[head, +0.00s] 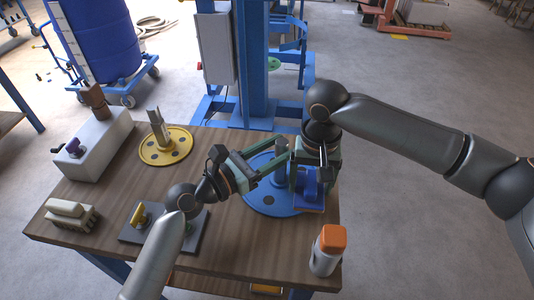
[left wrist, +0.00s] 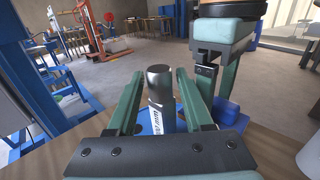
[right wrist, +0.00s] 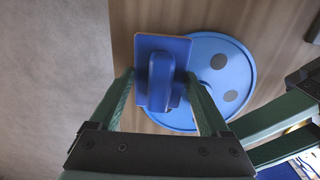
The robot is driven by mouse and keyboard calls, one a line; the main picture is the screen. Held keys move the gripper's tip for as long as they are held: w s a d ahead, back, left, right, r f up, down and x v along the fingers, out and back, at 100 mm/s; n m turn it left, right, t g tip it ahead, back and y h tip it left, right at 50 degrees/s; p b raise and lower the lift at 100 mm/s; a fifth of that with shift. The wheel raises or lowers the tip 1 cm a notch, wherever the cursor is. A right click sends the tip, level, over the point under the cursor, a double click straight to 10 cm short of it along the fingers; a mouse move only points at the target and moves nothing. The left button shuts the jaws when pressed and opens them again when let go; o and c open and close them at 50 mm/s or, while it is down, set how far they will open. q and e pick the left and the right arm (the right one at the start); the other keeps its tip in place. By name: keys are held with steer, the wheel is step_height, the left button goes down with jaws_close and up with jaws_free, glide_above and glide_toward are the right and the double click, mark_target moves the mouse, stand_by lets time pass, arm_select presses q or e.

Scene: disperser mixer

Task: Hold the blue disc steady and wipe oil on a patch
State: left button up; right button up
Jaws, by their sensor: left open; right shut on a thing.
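The blue disc (head: 253,197) lies flat at the right side of the wooden table, with dark round spots on it. A grey cylinder (head: 283,144) stands up at its middle. My left gripper (head: 275,161) is open, its fingers on either side of the cylinder (left wrist: 160,84) with visible gaps. My right gripper (head: 307,168) is shut on the raised grip of a blue wiping pad (head: 309,199). In the right wrist view the pad (right wrist: 161,44) covers the left part of the disc (right wrist: 242,75). Whether the pad touches the disc is unclear. No oil can be told apart from the dark spots.
An orange-capped bottle (head: 327,253) stands at the table's front right corner. A yellow disc (head: 177,152), a white box (head: 100,148), a dark plate (head: 130,236) and a cream block (head: 70,214) occupy the left. A blue column (head: 252,65) rises behind the table.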

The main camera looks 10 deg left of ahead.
arm_select(q)
steer(key=shift+x, duration=2.05)
steer(key=shift+c, duration=0.3)
jaws_close()
stand_by(0.8)
